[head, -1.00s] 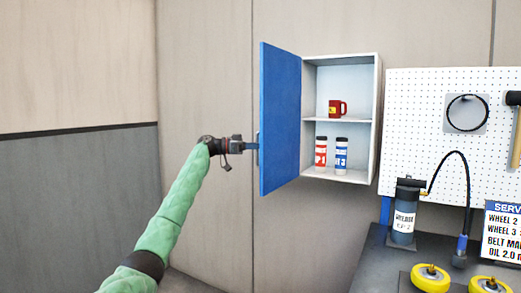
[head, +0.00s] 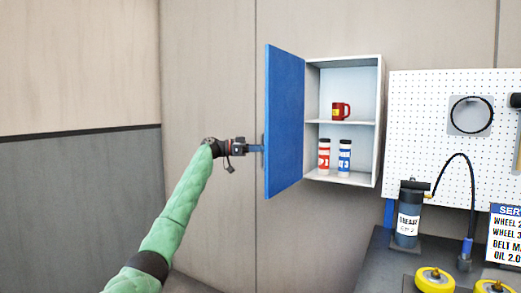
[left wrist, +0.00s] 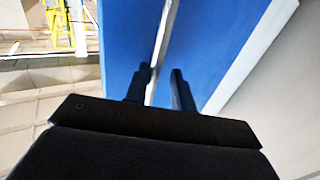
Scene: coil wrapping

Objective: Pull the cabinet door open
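The blue cabinet door (head: 285,120) stands wide open, swung out to the left of the white cabinet (head: 379,120). My left gripper (head: 257,148) is at the door's outer face, at the handle (head: 263,150) near its outer edge. In the left wrist view the pale handle bar (left wrist: 168,30) runs between the two dark fingers of the left gripper (left wrist: 161,75). The fingers are apart, with a gap showing between the bar and the right finger. The blue door (left wrist: 215,40) also fills the background there. My right gripper is not in view.
A pegboard (head: 430,110) and a dark workbench (head: 375,262) are to the right. The wall left of the door is clear.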

